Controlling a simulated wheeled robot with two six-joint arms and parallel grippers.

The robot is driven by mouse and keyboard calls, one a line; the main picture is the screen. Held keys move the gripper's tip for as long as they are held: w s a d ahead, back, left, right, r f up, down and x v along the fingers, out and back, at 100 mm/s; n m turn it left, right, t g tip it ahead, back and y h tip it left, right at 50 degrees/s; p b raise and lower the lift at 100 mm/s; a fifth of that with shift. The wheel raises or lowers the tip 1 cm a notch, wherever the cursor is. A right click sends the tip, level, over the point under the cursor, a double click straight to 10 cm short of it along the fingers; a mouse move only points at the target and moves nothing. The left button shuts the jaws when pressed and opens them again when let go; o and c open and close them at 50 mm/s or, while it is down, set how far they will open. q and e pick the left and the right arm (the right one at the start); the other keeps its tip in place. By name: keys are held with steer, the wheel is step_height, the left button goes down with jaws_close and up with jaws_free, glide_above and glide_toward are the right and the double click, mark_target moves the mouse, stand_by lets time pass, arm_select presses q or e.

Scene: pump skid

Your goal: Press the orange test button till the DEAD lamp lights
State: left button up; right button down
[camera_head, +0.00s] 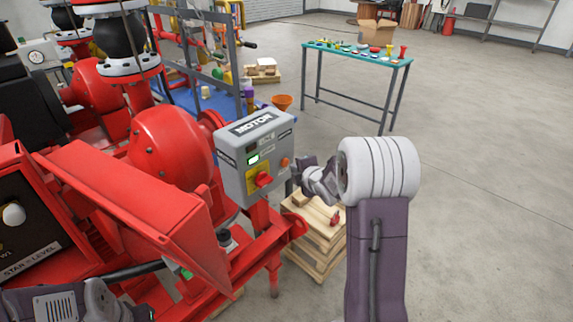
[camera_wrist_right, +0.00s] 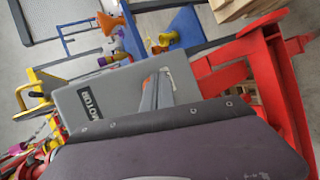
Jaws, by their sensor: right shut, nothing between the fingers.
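The orange button (camera_head: 284,163) is on the right part of that front. A small window or lamp (camera_head: 253,160) glows pale green; its label is too small to read, so I cannot tell which lamp is DEAD. A red rotary switch (camera_head: 263,180) sits on a yellow plate below. My right gripper (camera_head: 297,169) is shut and empty, its tips close to the button; contact cannot be told.
The red skid and motor housing (camera_head: 172,145) fill the left. A wooden pallet stack (camera_head: 318,240) stands below my right gripper. A teal-topped table (camera_head: 345,52) with small parts is at the back. The floor to the right is clear.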

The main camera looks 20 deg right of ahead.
steer(key=shift+s, duration=0.1)
steer(key=s, duration=0.1)
steer(key=s+d, duration=0.1)
steer(key=s, duration=0.1)
steer(key=s+d, duration=0.1)
steer(key=shift+s, duration=0.2)
stand_by(0.7)
steer(key=s+a+r+g+y+p, duration=0.1)
steer(key=a+r+p, duration=0.35)
steer(key=a, duration=0.25)
steer(key=a+r+y+p, duration=0.1)
steer(key=a+r+p, duration=0.2)
steer(key=a+r, duration=0.3)
steer(key=s+a+f+m+g, duration=0.1)
steer(key=s+f+m+g, duration=0.2)
steer(key=s+m, duration=0.3)
steer(key=s+a+f+m+g+p, duration=0.1)
steer(key=s+f+m+g, duration=0.2)
steer(key=s+m, duration=0.3)
steer(key=s+a+f+m+g+h, duration=0.1)
steer(key=s+f+m+g, duration=0.3)
steer(key=s, duration=0.6)
steer(key=shift+s+f+m, duration=0.25)
steer(key=shift+f+m, duration=0.25)
steer(key=shift+m, duration=0.5)
